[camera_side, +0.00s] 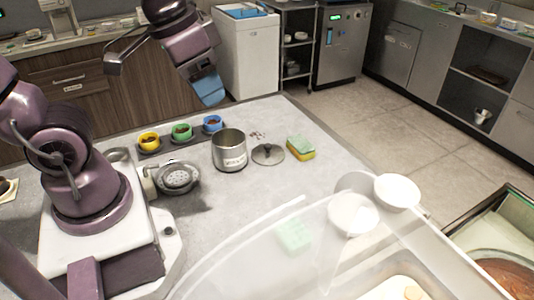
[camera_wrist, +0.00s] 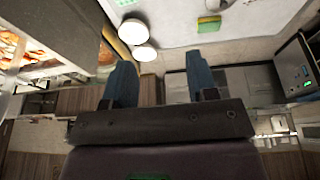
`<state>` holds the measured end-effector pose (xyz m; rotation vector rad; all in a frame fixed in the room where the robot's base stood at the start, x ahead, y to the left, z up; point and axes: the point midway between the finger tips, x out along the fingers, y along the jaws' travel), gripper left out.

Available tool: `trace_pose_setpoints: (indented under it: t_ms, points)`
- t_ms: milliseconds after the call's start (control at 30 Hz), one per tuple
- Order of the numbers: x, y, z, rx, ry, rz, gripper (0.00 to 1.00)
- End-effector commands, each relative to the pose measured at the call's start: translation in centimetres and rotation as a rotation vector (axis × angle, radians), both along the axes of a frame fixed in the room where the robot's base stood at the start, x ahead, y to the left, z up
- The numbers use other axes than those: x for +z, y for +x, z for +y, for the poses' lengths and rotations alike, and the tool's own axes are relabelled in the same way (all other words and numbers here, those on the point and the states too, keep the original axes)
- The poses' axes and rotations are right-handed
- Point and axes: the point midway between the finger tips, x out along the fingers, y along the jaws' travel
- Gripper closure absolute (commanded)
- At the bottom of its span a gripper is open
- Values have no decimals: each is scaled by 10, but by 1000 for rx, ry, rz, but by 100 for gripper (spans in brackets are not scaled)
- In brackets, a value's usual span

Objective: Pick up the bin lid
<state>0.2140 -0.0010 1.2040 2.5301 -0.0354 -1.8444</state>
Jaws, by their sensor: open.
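A round dark grey lid with a small knob (camera_side: 267,152) lies flat on the counter in the side view, just right of an open metal bin (camera_side: 229,152) with a white label. I take this to be the bin lid. My gripper (camera_side: 209,98) is raised near the back of the counter, above and behind the bin, well apart from the lid. In the wrist view its two blue fingers stand wide apart with nothing between them (camera_wrist: 161,78).
A yellow-green sponge (camera_side: 300,148) lies right of the lid. Yellow (camera_side: 149,143), green (camera_side: 182,133) and blue (camera_side: 212,124) cups sit on a dark tray left of the bin. A metal strainer (camera_side: 179,177) is nearer. White bowls (camera_side: 397,192) and a transparent panel stand in front.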

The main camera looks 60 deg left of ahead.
Motion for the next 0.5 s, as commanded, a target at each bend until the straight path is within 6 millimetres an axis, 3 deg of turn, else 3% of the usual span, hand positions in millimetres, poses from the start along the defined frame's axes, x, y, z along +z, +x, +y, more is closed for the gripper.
trace_pose_setpoints:
  t_ms: [267, 500]
  points:
    - [-58, 62, 20, 233, -5, 239, 47]
    - [-124, 112, 54, 629, 80, 323, 47]
